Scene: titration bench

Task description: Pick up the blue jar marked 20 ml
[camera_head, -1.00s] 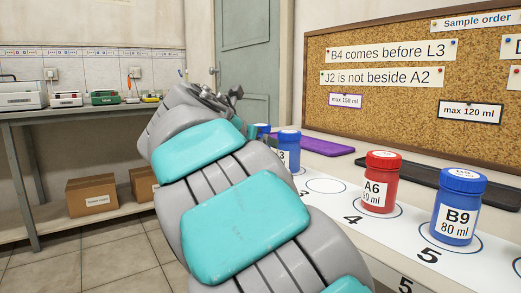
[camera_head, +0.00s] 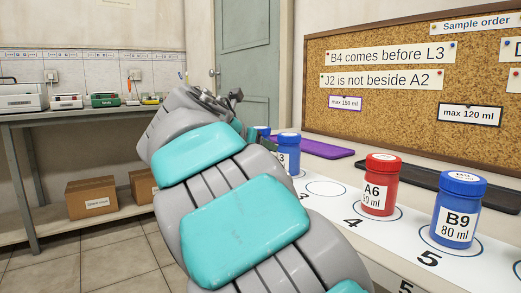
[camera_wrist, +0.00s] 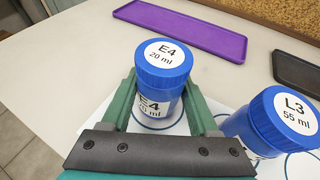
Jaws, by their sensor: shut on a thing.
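The blue jar E4 marked 20 ml (camera_wrist: 163,68) stands upright between the green fingers of my gripper (camera_wrist: 160,97) in the wrist view. The fingers are shut on its sides, below the lid. Its base is partly hidden by the gripper, and I cannot tell whether it is off the surface.
The red jar A6 (camera_head: 380,186) and blue jar B9 (camera_head: 458,212) stand farther along the numbered white strip. A purple tray (camera_wrist: 185,27) and a dark tray (camera_wrist: 297,72) lie behind. A cork board (camera_head: 400,105) rises at the back. Spot 4's neighbouring ring is empty.

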